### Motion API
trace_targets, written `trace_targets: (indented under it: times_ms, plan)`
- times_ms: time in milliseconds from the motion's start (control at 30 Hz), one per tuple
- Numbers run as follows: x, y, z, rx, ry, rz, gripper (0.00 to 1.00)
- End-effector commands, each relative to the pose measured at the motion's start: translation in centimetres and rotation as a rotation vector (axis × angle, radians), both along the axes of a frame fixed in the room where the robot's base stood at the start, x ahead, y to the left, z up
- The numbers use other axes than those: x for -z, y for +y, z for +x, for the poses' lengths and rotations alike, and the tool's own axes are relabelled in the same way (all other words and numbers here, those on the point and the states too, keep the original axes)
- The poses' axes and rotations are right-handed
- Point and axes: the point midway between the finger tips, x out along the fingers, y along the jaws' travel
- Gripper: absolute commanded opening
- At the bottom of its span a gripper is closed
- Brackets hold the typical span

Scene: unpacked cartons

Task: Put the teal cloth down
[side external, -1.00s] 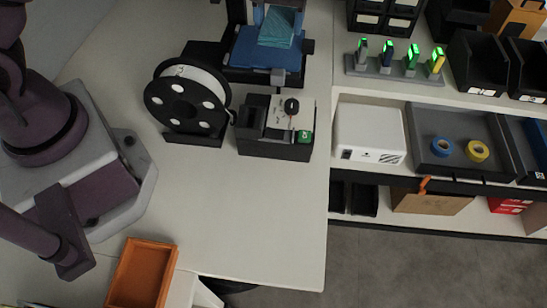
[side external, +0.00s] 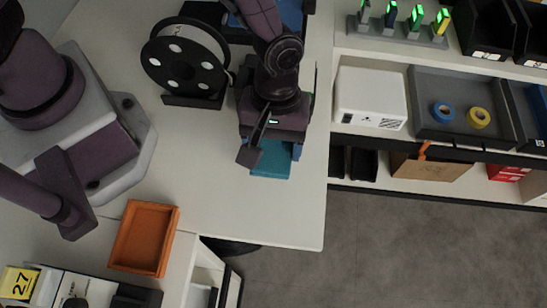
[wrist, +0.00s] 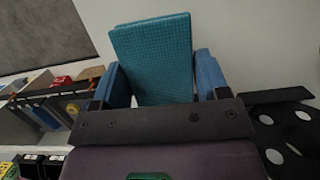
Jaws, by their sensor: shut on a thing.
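The teal cloth (side external: 271,171) shows as a flat folded rectangle below my gripper (side external: 272,152) in the side external view, over the white tabletop (side external: 270,220) near its right edge. I cannot tell whether it touches the table. In the wrist view the cloth (wrist: 152,45) stands out between the two blue fingers of my gripper (wrist: 163,82), which is shut on it. My wrist hides part of the cloth in the side external view.
A black spool (side external: 185,60) stands on the table to the left, and a blue-bedded machine (side external: 291,14) is behind my arm. An orange tray (side external: 145,238) lies at the lower left. A white box (side external: 370,98) sits on the shelf to the right. The front tabletop is clear.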

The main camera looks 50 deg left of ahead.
Motion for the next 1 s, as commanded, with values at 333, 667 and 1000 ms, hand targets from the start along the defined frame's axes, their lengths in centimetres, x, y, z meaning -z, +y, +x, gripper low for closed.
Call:
trace_targets:
  times_ms: [333,667,1000]
  plan:
    - [4.5,0.0,0.0,0.002,0.003,0.001,0.3]
    - [5.7,0.0,0.1,0.003,-0.001,-0.001,0.3]
    - [6.0,0.0,0.1,0.004,-0.001,-0.001,0.94]
